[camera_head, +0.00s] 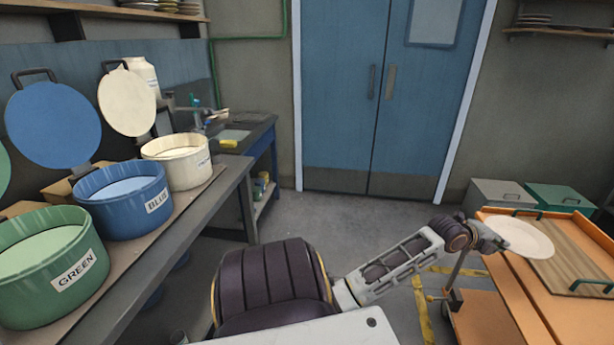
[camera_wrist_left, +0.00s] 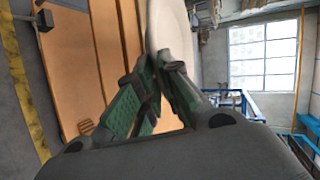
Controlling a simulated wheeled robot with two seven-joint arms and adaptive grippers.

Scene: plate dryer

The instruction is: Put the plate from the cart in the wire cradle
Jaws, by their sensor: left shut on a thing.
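The white plate (camera_head: 524,238) is over the orange cart (camera_head: 522,297) at the right of the head view. My left gripper (camera_head: 496,240) is at the plate's left edge. In the left wrist view the left gripper's green-padded fingers (camera_wrist_left: 158,78) are shut on the rim of the plate (camera_wrist_left: 172,28). Whether the plate touches the wooden board under it is hard to tell. I cannot make out the wire cradle in either view. My right gripper is not in view.
A wooden board (camera_head: 570,265) with green handles lies on the cart. Green (camera_head: 50,262), blue (camera_head: 122,200) and white (camera_head: 178,162) tubs stand on the left bench. Grey and green bins (camera_head: 560,200) stand behind the cart. The floor before the blue doors (camera_head: 385,90) is clear.

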